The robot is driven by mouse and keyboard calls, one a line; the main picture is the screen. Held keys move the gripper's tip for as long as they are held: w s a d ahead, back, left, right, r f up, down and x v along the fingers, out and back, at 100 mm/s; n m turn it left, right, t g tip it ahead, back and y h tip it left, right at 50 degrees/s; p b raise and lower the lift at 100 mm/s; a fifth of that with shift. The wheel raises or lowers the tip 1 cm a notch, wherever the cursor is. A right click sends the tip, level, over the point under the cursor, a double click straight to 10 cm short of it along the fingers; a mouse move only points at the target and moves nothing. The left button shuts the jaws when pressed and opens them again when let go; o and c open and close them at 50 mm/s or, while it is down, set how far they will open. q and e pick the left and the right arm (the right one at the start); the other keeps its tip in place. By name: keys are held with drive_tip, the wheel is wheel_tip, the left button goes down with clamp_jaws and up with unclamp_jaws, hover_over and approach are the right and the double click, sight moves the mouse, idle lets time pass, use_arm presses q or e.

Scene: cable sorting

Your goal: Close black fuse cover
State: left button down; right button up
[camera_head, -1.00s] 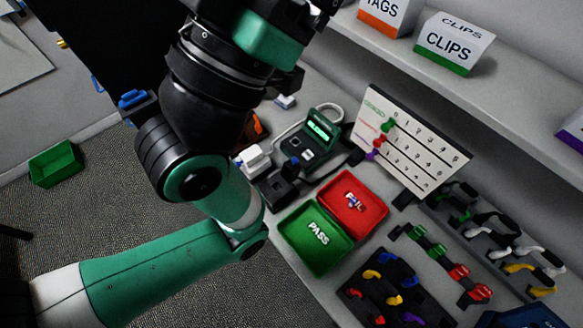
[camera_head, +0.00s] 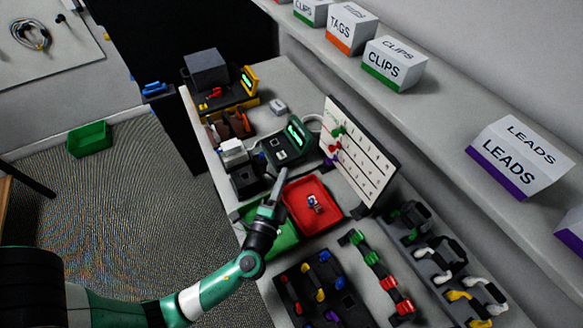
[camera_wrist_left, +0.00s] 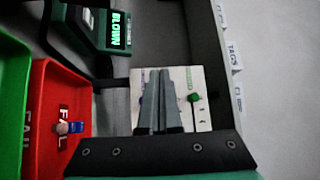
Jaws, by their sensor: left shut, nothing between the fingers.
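My left gripper (camera_head: 283,176) is shut and empty above the work table, near the edge between the green and red trays. Its closed fingers also show in the left wrist view (camera_wrist_left: 162,105), in front of the white board. A dark tester (camera_head: 284,146) with a lit green screen stands just beyond the gripper; in the wrist view the tester (camera_wrist_left: 104,28) reads BLOWN. A black block-like unit (camera_head: 244,181) sits left of the tester, beside a white piece (camera_head: 233,150). I cannot tell for sure which black part is the fuse cover, or whether it is open.
The red FAIL tray (camera_head: 330,221) holds a small blue-ended piece (camera_head: 313,203). My arm partly hides the green tray (camera_head: 285,239). The white pegboard (camera_head: 362,157) stands right of the tester. Cable racks (camera_head: 420,230) fill the front right; a yellow device (camera_head: 247,88) stands at the back.

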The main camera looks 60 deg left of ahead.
sight(260, 162)
use_arm(q)
drive_tip(key=s+a+f, duration=0.1)
drive_tip(key=s+f, duration=0.3)
drive_tip(key=w+a, duration=0.4)
drive_tip(key=a, duration=0.5)
drive_tip(key=shift+r+m+g+p, duration=0.2)
drive_tip(key=shift+m+g+p, duration=0.1)
drive_tip(key=shift+g+p, duration=0.15)
use_arm(e)
drive_tip(key=shift+s+a+r, duration=0.1)
drive_tip(key=shift+a+r, duration=0.25)
drive_tip(key=shift+r, duration=0.15)
use_arm(q)
drive_tip(key=shift+w+d, duration=0.1)
use_arm(e)
drive_tip(key=shift+f, duration=0.1)
